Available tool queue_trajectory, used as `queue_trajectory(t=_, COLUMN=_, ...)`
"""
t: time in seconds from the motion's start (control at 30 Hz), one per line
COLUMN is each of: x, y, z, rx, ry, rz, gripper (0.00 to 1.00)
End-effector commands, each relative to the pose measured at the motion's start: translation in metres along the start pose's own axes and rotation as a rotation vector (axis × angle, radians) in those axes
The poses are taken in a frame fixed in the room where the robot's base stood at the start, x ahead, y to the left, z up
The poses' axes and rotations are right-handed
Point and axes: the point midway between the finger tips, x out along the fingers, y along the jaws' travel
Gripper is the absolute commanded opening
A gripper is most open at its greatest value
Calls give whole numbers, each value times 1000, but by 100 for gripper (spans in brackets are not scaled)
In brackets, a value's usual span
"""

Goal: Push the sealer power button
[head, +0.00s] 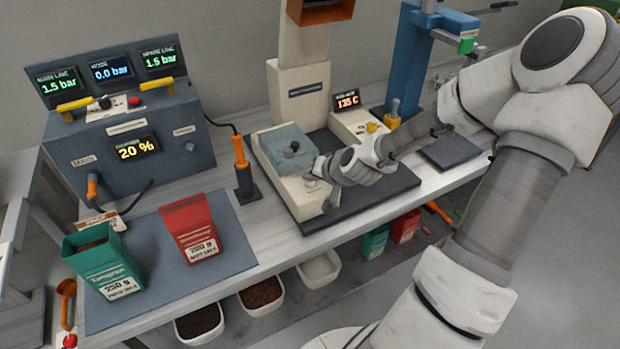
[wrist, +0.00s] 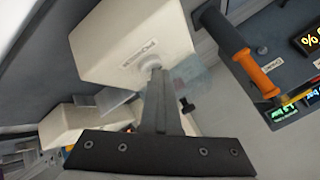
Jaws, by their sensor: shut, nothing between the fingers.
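The sealer is probably the white machine (head: 287,182) with a grey top plate and black knob, on a black base on the bench. My gripper (head: 328,192) is at its front right side, partly hiding that face in the head view. In the wrist view the white housing (wrist: 110,38) fills the upper middle, with a small printed label. My gripper (wrist: 155,72) is shut and empty, its tips at a pale round part (wrist: 153,62) beside the label. I cannot tell whether they touch it, and the tips cover part of it.
A white box with a 135 C display (head: 347,101) and a yellow knob stands behind. An orange-handled tool (head: 242,165) stands upright to the left. A red bag (head: 192,228) and a green bag (head: 103,262) stand on the grey mat. A blue press (head: 412,60) is behind my arm.

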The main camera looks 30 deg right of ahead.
Motion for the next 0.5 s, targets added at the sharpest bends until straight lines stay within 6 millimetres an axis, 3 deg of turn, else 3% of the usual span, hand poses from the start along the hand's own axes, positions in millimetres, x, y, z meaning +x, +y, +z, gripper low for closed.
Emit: queue_trajectory(t=0.5, x=-5, y=-2, z=0, rx=3, ry=-7, rz=2, gripper=0)
